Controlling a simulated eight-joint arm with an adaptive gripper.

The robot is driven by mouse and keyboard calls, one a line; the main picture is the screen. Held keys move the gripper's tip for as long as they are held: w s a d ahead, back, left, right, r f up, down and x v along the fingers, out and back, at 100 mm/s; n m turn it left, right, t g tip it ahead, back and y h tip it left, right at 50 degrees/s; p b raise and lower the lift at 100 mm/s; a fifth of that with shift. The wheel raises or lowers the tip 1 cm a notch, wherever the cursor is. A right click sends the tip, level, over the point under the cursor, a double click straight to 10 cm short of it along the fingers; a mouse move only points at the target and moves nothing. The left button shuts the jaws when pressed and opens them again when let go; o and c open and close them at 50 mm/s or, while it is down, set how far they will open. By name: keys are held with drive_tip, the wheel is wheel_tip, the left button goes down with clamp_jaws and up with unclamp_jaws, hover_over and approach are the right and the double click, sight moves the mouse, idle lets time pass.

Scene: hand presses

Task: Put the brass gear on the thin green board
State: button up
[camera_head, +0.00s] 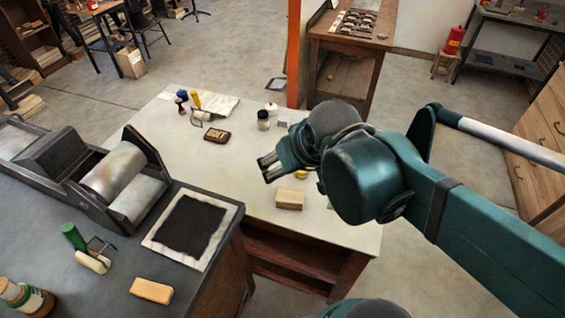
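My gripper (265,169) is above the white table, reaching in from the right. Its two fingers point left and look apart, with nothing seen between them. A small yellow thing (300,174) lies just right of and below the fingers, partly hidden by my gripper. It may be the brass gear, but it is too small to tell.
A wooden block (289,199) lies below my gripper on the white table (250,212). A brown block (217,135), a dark jar (263,120) and rollers (196,101) stand farther back. A dark bench with a press (113,172) and inked plate (193,229) is at left.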

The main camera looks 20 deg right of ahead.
drive_tip(key=shift+s+a+r+t, duration=0.15)
drive_tip(key=shift+s+a+r, duration=0.1)
drive_tip(key=shift+a, duration=0.2)
drive_tip(key=shift+s+a+r+t, duration=0.1)
drive_tip(key=shift+s+a+t, duration=0.1)
drive_tip(key=shift+a, duration=0.25)
